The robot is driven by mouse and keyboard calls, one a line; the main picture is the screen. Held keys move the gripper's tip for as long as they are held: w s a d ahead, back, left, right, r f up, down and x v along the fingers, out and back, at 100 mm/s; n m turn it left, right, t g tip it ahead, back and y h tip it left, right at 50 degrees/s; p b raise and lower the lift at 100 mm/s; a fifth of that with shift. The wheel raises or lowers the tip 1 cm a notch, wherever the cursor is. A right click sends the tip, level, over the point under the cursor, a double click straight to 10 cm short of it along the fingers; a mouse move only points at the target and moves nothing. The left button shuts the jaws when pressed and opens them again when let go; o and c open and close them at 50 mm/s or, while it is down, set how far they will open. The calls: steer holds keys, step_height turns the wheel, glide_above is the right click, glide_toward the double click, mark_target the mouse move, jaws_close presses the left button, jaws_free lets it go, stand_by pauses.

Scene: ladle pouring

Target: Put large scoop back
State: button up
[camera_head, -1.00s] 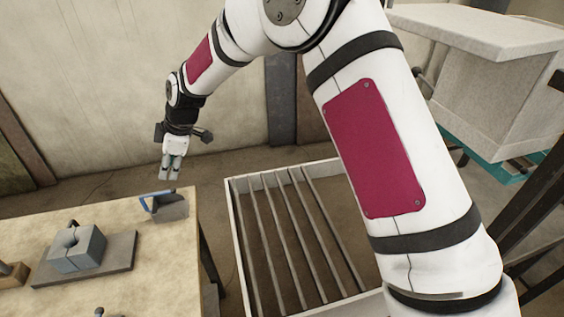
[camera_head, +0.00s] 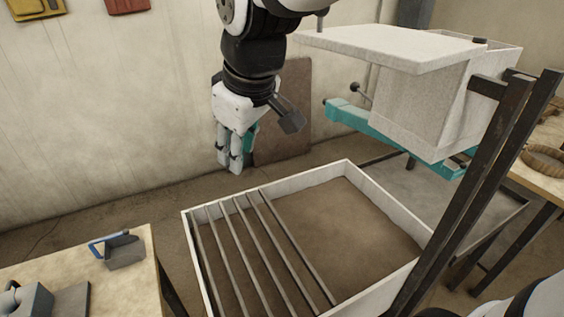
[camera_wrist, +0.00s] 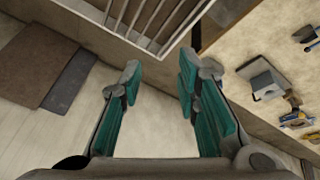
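My gripper (camera_head: 232,168) hangs fingers-down in the head view, to the right of and above the scoop, clear of the table. In the wrist view its two teal-padded fingers (camera_wrist: 160,78) are spread apart with nothing between them.
A white-rimmed box with metal bars (camera_head: 392,268) stands on the floor right of the table. A pale hopper-like box (camera_head: 415,105) on a teal frame (camera_head: 352,116) stands at the right. A grey block (camera_head: 28,300) sits left on the table.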

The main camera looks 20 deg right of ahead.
steer(key=s+d+m, duration=0.3)
steer(key=s+d, duration=0.1)
steer(key=s, duration=0.3)
steer(key=s+d+f+m, duration=0.1)
steer(key=s+d+m, duration=0.3)
steer(key=s, duration=0.4)
steer(key=shift+s+t+h, duration=0.25)
steer(key=shift+t+h, duration=0.05)
steer(key=shift+h, duration=0.1)
